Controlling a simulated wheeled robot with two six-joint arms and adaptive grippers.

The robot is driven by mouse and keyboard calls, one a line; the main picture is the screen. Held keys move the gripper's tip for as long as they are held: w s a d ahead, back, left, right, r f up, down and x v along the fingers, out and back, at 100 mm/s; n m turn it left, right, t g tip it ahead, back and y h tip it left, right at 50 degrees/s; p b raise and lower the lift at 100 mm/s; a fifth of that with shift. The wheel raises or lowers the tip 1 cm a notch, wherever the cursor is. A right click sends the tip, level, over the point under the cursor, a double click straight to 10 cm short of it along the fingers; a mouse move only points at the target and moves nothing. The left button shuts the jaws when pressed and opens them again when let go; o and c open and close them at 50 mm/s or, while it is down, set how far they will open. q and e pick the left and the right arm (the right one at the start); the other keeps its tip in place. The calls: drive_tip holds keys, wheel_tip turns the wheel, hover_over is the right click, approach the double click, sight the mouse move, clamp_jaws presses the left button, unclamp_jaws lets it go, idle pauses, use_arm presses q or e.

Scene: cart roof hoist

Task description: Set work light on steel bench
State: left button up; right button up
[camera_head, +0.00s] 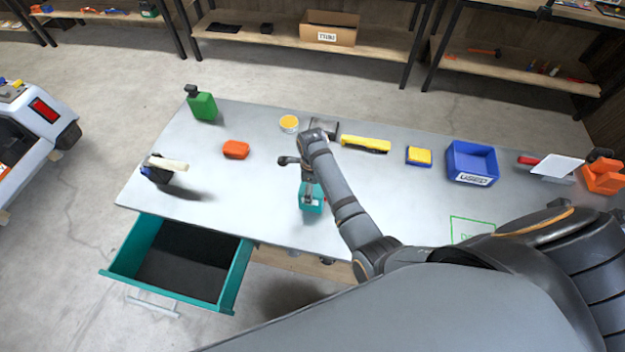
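A small teal object (312,203), perhaps the work light, is at the middle of the steel bench (255,205). My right gripper (308,187) points down at its top and partly covers it. The fingers are small and dark here, so I cannot tell whether they are closed on it or whether it is lifted. My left gripper is not in view. A green outlined rectangle (471,229) with partly hidden lettering is marked on the bench, right of my arm.
A teal drawer (236,277) stands open at the front left. A green bottle (202,105), orange block (236,149), yellow tool (365,144) and blue bin (472,162) stand on the bench. A dark-based item (156,172) stands at left.

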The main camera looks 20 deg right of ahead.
wheel_tip(320, 180, up, 6)
drive_tip(key=shift+r, duration=0.1)
idle(0.6)
